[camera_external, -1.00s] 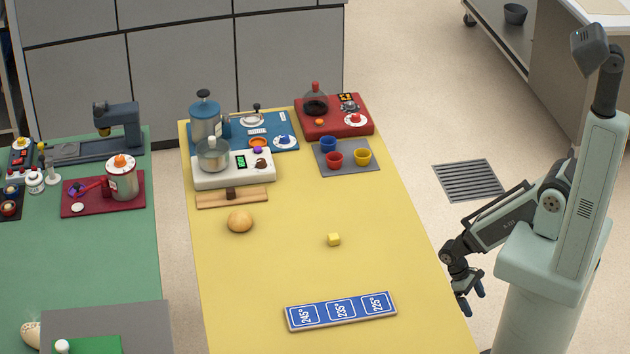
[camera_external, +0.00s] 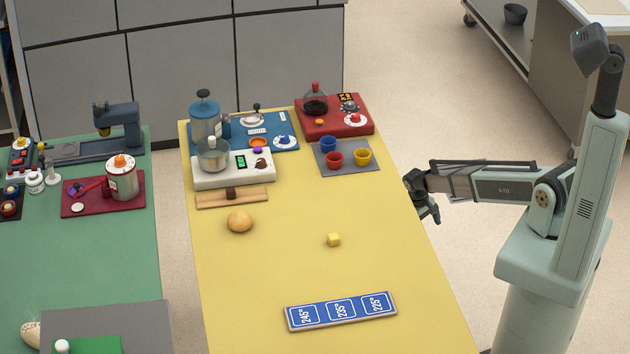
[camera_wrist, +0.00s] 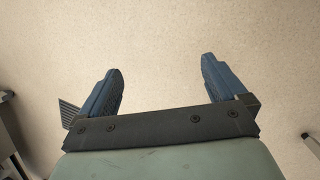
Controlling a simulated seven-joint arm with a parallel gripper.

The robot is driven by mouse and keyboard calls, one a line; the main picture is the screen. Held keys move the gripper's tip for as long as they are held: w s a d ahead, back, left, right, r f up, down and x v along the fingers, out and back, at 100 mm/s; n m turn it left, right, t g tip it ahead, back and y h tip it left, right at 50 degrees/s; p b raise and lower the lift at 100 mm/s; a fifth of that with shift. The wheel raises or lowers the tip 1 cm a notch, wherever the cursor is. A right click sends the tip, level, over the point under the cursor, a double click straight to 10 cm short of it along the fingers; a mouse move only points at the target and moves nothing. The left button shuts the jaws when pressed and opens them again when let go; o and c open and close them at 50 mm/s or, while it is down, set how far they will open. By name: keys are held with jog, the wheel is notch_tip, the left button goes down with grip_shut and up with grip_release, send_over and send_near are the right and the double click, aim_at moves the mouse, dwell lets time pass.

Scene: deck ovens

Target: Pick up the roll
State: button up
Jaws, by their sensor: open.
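The roll (camera_external: 240,221) is a round, golden-brown bun on the yellow table (camera_external: 290,265), left of the table's middle and just in front of a wooden board. My gripper (camera_external: 431,215) is at the right edge of the yellow table, well to the right of the roll and apart from it. In the wrist view my gripper (camera_wrist: 160,90) is open, its two blue fingers wide apart with nothing between them. Only floor shows beyond the fingers; the roll is not in the wrist view.
A blue temperature sign (camera_external: 340,311) lies near the front. A wooden board (camera_external: 231,197), a white scale (camera_external: 234,169) and cups on a grey mat (camera_external: 347,170) stand behind. The table's middle is mostly clear.

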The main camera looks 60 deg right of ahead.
jog(key=w+d+r+m+h, duration=0.1)
jog(key=w+d+r, duration=0.25)
jog(key=d, duration=0.45)
jog(key=w+d+r+m+t, duration=0.1)
jog(key=w+d+r, duration=0.25)
jog(key=d, duration=0.45)
jog(key=w+d+r+h, duration=0.1)
jog(key=w+d+r, duration=0.2)
jog(key=w+d, duration=0.35)
jog(key=w+d+r, duration=0.5)
jog(key=d+r, duration=0.6)
jog(key=w+a+r+n+t+h, duration=0.25)
jog(key=w+a+r+n, duration=0.35)
jog(key=w+a+r, duration=1.75)
jog(key=w+a+r+n, duration=0.2)
jog(key=w+a+r, duration=0.15)
jog(key=a, duration=0.35)
jog(key=w+a+r+n, duration=0.15)
jog(key=a+r, duration=0.25)
jog(key=a, duration=0.4)
jog(key=a+r+n, duration=0.2)
jog(key=a+n, duration=0.1)
jog(key=a, duration=1.3)
jog(key=n+y, duration=0.5)
jog(key=n, duration=0.5)
send_over(239, 214)
jog(key=shift+m, duration=0.25)
notch_tip(239, 214, down, 13)
jog(key=shift+r, duration=0.15)
